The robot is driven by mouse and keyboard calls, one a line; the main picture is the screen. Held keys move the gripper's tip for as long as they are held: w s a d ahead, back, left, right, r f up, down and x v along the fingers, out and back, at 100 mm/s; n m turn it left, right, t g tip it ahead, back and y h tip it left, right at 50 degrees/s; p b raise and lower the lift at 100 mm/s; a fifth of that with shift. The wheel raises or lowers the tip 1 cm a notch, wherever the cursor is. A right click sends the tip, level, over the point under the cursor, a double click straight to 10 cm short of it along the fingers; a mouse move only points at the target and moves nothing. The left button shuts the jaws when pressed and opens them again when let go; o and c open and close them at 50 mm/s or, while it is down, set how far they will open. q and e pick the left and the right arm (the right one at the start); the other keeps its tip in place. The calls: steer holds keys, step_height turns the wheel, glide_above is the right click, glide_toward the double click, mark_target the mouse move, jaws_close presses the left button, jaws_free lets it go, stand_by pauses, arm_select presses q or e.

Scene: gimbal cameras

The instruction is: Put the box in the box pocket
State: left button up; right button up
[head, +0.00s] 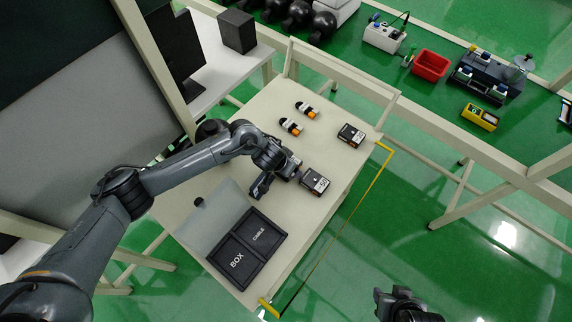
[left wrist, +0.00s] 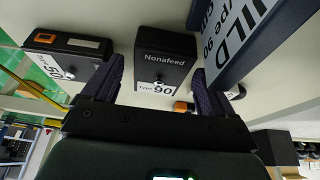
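The tray (head: 283,236) lies on the table's near part with two dark pockets, marked BOX (head: 237,259) and CABLE (head: 259,235). My left gripper (head: 279,180) is open over the table, beyond the tray. A dark box (head: 314,183) lies just to its right, and another dark box (head: 350,135) stands farther back. In the left wrist view, a black box marked Nonafeed (left wrist: 163,60) shows between the parted fingers (left wrist: 158,75), with a gap beside it. I cannot tell which head-view box it is. My right gripper (head: 398,298) is at the bottom, off the table.
Two small black, white and orange items (head: 291,127) (head: 307,110) lie at the back of the table.

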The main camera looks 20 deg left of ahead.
arm_select(q)
steer(key=shift+s+r, duration=0.1)
steer(key=shift+r, duration=0.45)
steer(key=shift+o, duration=0.5)
steer(key=p+v, duration=0.4)
steer(key=v, duration=0.6)
steer(key=shift+r+p, duration=0.2)
steer(key=shift+p, duration=0.1)
steer(key=shift+o, duration=0.7)
steer(key=shift+s+a+r, duration=0.15)
steer(key=shift+s+r, duration=0.05)
steer(key=shift+r, duration=0.15)
